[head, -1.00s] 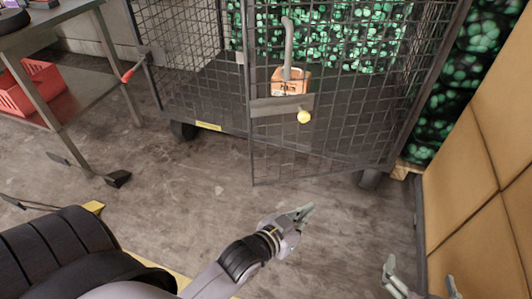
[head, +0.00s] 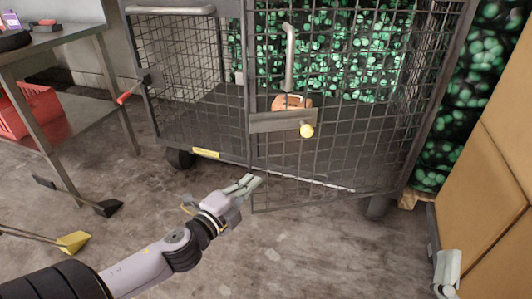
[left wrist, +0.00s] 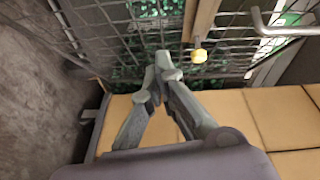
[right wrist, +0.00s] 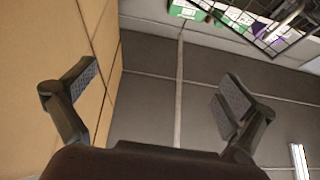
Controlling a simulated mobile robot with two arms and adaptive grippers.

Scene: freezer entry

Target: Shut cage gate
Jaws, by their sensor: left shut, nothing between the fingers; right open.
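The cage gate (head: 330,165) is a dark mesh door on the right half of the cage's front. It has an upright grey handle (head: 290,58) and a latch plate (head: 275,122) with a yellow knob (head: 307,130). Its lower left corner stands out in front of the cage's base edge, so it looks ajar. My left gripper (head: 250,183) is shut and empty, low near that corner; contact cannot be told. In the left wrist view, its fingers (left wrist: 164,72) point at mesh, with the knob (left wrist: 199,56) to their right. My right gripper (right wrist: 160,84) is open and empty.
The cage (head: 190,125) holds an orange box (head: 292,103); green patterned material shows behind the mesh. Tan panels (head: 492,190) stand close on the right. A metal table (head: 60,42) and a red basket (head: 14,115) are at left. The floor before the cage is mostly clear.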

